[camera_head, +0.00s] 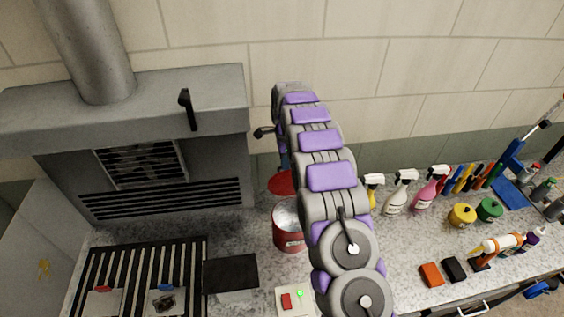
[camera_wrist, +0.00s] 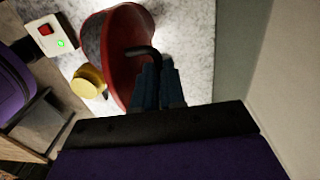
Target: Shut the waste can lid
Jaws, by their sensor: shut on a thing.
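The waste can (camera_head: 288,238) is a red cylinder with a pale inside on the granite counter. Its red lid (camera_head: 281,183) stands raised at the can's back, so the can's mouth is open. In the wrist view the lid (camera_wrist: 125,45) fills the upper middle, with a dark curved handle (camera_wrist: 143,50) on it. My gripper (camera_wrist: 158,70) has its blue fingers close together at the end of this handle, shut on it. In the head view my arm hides most of the gripper and part of the lid and can.
A button box (camera_head: 294,301) with a green light sits in front of the can. A grey vent hood (camera_head: 160,180) stands left. Spray bottles (camera_head: 396,195) stand close right of my arm. The tiled wall is behind. A yellow round object (camera_wrist: 88,80) lies near the lid.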

